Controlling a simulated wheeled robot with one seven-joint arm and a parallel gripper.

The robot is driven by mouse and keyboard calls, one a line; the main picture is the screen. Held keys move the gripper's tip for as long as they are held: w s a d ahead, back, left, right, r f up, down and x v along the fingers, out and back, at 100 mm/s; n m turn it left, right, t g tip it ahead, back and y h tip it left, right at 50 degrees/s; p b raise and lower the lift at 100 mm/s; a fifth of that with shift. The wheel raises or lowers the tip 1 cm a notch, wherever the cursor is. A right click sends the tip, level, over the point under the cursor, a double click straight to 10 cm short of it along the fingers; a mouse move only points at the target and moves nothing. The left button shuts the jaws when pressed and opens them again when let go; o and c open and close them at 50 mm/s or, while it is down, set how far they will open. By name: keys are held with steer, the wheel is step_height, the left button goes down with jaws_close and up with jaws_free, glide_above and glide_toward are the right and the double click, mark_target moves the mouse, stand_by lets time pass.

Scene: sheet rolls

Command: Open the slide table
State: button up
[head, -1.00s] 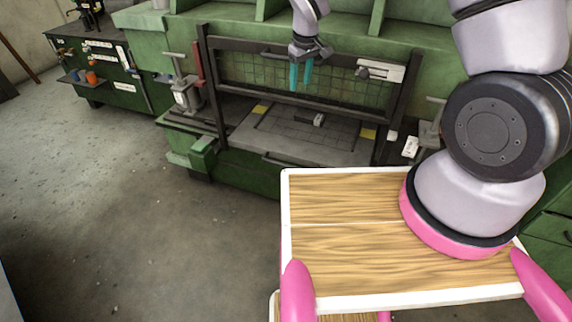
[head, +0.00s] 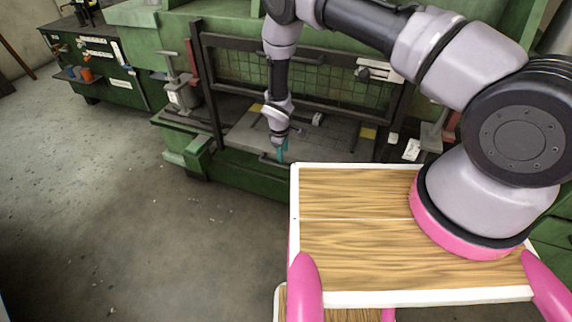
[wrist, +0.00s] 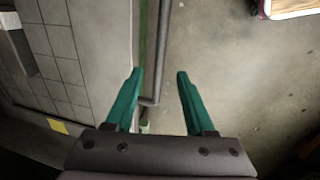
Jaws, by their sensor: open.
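The slide table is a grey, grid-marked plate (head: 245,132) low in the green machine's opening, with yellow patches at its corners. In the wrist view its tiled surface (wrist: 95,40) fills the left side. A thin dark grey bar handle (wrist: 168,50) runs along its front edge and bends back near the fingers. My gripper (head: 282,152) points down at the table's front edge. Its teal fingers are open, and in the wrist view the handle lies between the fingertips (wrist: 159,74). I cannot tell whether the fingers reach down around it or touch it.
A dark frame with mesh (head: 300,72) stands above and behind the table. A clamp-like fixture (head: 183,95) stands on the left. My wood-topped base is in front at right. Open concrete floor (head: 150,240) lies in front of the machine to the left.

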mark_target(285, 166)
steer(key=f, duration=0.3)
steer(key=w+f, duration=0.1)
steer(key=f, duration=0.4)
steer(key=shift+w+d+f, duration=0.3)
steer(key=shift+f, duration=0.1)
jaws_close()
stand_by(0.9)
